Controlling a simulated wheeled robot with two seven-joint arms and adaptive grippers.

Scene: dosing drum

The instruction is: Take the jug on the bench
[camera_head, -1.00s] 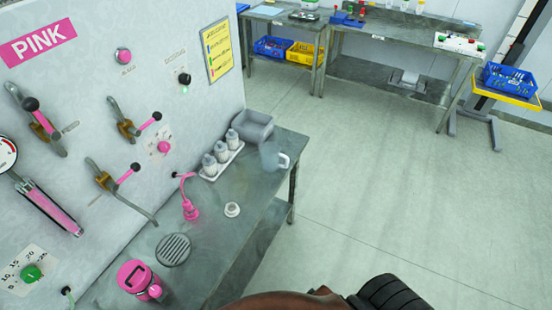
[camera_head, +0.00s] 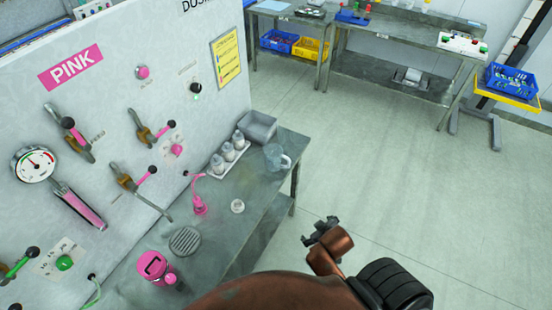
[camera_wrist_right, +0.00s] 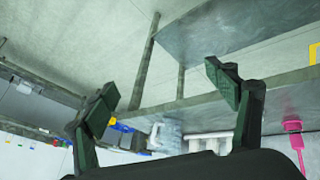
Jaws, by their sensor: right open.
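The jug (camera_head: 276,158) is clear, with a handle on its right side. It stands upright near the far right end of the grey metal bench (camera_head: 232,235), beside a grey bin. In the right wrist view the jug (camera_wrist_right: 167,138) shows beyond the fingers, low in the picture. My right gripper (camera_head: 322,232) is in front of the bench's right side, apart from the jug. In the right wrist view its two fingers (camera_wrist_right: 162,95) are spread with nothing between them. My left gripper is in neither view.
A grey bin (camera_head: 259,126) and a white tray with several bottles (camera_head: 229,151) stand close to the jug. A pink spout (camera_head: 199,204), a small white cup (camera_head: 237,206) and a pink canister (camera_head: 154,267) are nearer. The floor right of the bench is clear.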

